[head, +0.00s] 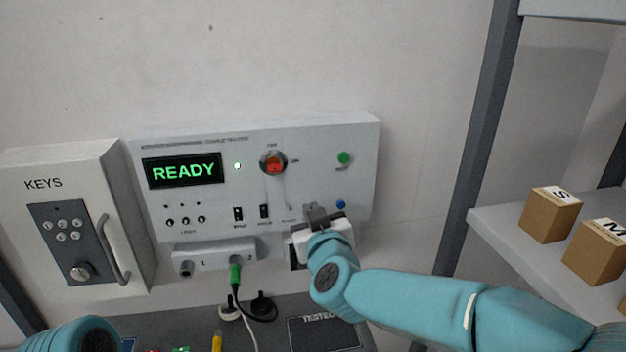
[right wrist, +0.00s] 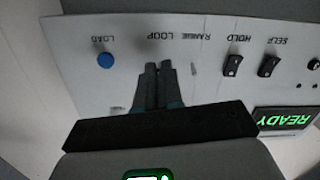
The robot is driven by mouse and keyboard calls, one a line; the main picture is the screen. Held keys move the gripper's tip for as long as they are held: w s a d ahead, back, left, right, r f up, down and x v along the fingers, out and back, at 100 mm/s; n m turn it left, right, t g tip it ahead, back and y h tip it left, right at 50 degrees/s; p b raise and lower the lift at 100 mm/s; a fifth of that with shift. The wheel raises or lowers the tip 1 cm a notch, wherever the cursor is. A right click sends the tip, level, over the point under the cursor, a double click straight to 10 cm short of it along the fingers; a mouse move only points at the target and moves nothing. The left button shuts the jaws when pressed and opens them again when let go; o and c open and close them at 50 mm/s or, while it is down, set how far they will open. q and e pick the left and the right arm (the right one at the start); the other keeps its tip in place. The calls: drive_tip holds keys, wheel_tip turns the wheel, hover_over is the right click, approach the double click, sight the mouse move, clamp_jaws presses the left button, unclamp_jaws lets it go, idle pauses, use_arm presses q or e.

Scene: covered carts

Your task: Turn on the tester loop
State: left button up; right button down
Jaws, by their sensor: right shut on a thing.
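The white tester panel (head: 318,138) hangs on the wall, and its display (head: 184,170) reads READY in green. My right gripper (head: 312,212) is at the panel's lower right. In the right wrist view, which shows the panel upside down, its fingertips (right wrist: 157,80) are closed together just by the LOOP label (right wrist: 160,36). They are shut on the loop switch, which the fingers hide, so its position cannot be told. The blue LOAD button (right wrist: 105,61) is beside the fingers. Of my left arm only a teal part shows at the lower left; its gripper is out of view.
The HOLD switch (right wrist: 232,64) and SELF switch (right wrist: 268,66) are near the fingers. A red rotary switch (head: 273,163) and a green button (head: 344,158) are above. A green plug (head: 235,272) is in socket 2. A KEYS box (head: 112,190) is left; shelf boxes (head: 550,214) are right.

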use_arm(q)
wheel_tip(320, 180, up, 4)
drive_tip(key=p, duration=0.2)
drive_tip(key=shift+r+p, duration=0.2)
drive_tip(key=shift+p, duration=0.1)
use_arm(e)
drive_tip(key=shift+w+r+g, duration=0.1)
drive_tip(key=shift+r+g, duration=0.35)
drive_tip(key=shift+g, duration=0.65)
use_arm(q)
drive_tip(key=shift+r, duration=0.15)
use_arm(e)
drive_tip(key=shift+g+h, duration=0.3)
drive_tip(key=shift+g, duration=0.2)
drive_tip(key=c, duration=1.3)
unclamp_jaws()
drive_tip(key=shift+w, duration=0.1)
drive_tip(key=shift+r, duration=0.1)
drive_tip(key=v, duration=1.6)
drive_tip(key=shift+s, duration=0.2)
